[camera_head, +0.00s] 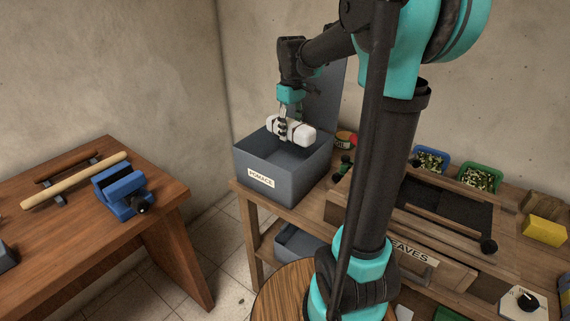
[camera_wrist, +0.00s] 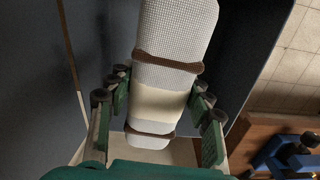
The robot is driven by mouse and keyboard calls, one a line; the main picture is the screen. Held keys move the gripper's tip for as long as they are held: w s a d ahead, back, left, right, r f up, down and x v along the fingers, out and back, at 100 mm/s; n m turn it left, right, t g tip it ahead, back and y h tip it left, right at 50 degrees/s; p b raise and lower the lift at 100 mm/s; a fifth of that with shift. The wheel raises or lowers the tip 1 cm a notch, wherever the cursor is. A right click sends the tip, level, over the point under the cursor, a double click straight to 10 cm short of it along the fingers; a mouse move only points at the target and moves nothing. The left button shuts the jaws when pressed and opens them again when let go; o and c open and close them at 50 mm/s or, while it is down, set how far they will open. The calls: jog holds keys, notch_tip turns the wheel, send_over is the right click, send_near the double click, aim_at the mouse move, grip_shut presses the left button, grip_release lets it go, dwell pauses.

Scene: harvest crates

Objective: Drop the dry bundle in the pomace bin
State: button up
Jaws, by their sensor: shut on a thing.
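The white wrapped bundle (camera_head: 291,128) with dark bands is between the fingers of my gripper (camera_head: 283,126). In the wrist view the bundle (camera_wrist: 160,105) shows a woven white cloth, brown ties and a cream band. My gripper (camera_wrist: 158,112) is shut on it, with green fingers on both sides. The grey bin labelled POMACE (camera_head: 262,180) stands on the bench with its lid raised behind it. The bundle is over the bin's open top; how high it is above the rim is hard to tell. The bin's floor is mostly hidden in the head view.
A wooden table (camera_head: 130,215) at left bears a blue vise (camera_head: 122,190) and a wooden rod (camera_head: 80,178). Right of the bin, the bench holds a small round tin (camera_head: 345,138), a blue tray (camera_head: 431,161), a green tray (camera_head: 480,178) and a yellow block (camera_head: 545,231).

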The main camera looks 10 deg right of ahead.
jog(key=shift+f, duration=1.35)
jog(key=o, duration=1.6)
jog(key=shift+o, duration=0.2)
notch_tip(320, 180, up, 12)
